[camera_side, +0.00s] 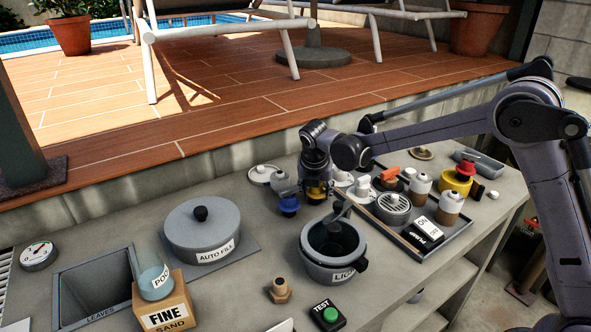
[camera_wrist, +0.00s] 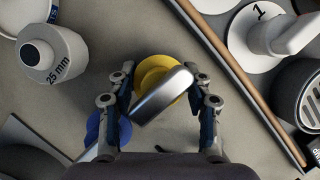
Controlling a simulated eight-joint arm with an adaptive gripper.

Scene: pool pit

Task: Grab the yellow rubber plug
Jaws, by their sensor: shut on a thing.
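The yellow rubber plug (camera_side: 316,193) is under my gripper (camera_side: 317,190) on the grey counter in the side view, partly covered by the gripper. In the wrist view the yellow plug (camera_wrist: 152,66) shows round and bright between the two fingers of my gripper (camera_wrist: 160,80), which is shut on it. A shiny silver bar lies across the plug in this view and hides part of it. Whether the plug touches the counter cannot be told.
A blue plug (camera_side: 289,205) stands just left of the gripper. A grey pot (camera_side: 333,262) is in front. A tray (camera_side: 452,240) with bottles and a drain cover is on the right. A "25 mm" fitting (camera_wrist: 52,48) is close on the left.

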